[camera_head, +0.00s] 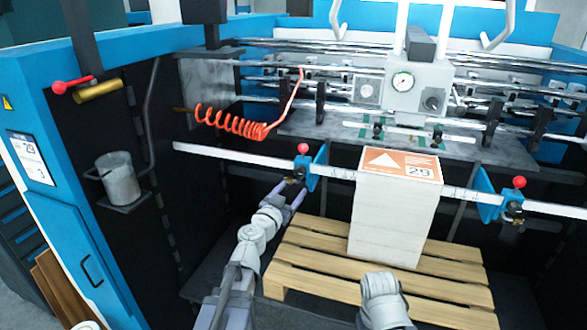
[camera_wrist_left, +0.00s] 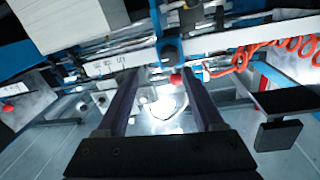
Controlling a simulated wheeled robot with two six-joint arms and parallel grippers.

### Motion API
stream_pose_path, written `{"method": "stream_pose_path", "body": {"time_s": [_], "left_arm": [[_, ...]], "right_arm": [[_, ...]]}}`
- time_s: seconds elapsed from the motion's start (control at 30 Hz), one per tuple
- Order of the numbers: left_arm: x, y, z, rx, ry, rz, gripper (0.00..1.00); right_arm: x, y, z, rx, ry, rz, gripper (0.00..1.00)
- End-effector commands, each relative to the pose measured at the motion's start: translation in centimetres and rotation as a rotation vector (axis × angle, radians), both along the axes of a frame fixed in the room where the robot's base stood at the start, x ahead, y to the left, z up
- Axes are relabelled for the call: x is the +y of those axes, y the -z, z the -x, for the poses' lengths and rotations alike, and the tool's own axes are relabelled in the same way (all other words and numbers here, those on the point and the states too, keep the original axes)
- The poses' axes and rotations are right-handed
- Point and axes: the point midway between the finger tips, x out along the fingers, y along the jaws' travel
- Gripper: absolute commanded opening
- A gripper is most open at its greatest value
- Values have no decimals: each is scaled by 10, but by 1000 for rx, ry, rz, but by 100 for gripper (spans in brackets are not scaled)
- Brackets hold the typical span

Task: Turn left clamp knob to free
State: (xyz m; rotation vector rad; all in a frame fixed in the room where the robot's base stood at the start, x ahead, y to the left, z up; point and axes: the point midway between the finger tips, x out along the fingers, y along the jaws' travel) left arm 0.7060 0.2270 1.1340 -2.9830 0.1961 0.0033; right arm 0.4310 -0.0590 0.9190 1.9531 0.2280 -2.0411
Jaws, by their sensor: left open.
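The left clamp (camera_head: 318,167) is a blue block on the white measuring rail, with a red ball knob (camera_head: 303,148) at its upper left and a small dark fitting below the knob. My left gripper (camera_head: 289,192) is open and empty just below and in front of this clamp. In the left wrist view, the blue clamp (camera_wrist_left: 170,48) and red knob (camera_wrist_left: 176,78) appear between the fingertips (camera_wrist_left: 166,84). Whether a finger touches the knob, I cannot tell. My right gripper is not visible; only a pale arm part shows at the bottom of the head view.
The rail (camera_head: 240,157) crosses in front of the machine. A paper stack (camera_head: 393,220) stands on a wooden pallet (camera_head: 310,262) right of my left gripper. The right clamp (camera_head: 487,195) has its own red knob (camera_head: 519,182). A red coiled hose (camera_head: 230,122) hangs above the rail.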

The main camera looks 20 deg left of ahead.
Motion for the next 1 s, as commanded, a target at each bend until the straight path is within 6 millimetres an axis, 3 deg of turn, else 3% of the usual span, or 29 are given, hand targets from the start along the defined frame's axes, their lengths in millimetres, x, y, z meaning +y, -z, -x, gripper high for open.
{"method": "stream_pose_path", "body": {"time_s": [0.1, 0.37, 0.8, 1.0], "left_arm": [[13, -3, -1, -11, -38, -2, 69], [13, -3, -8, -11, -38, -3, 69], [7, -3, -69, -11, -36, -3, 69], [5, -3, -80, -11, -36, -3, 69]], "right_arm": [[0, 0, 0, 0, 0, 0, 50], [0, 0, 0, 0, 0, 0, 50], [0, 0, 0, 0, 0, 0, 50], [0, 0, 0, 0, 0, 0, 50]]}}
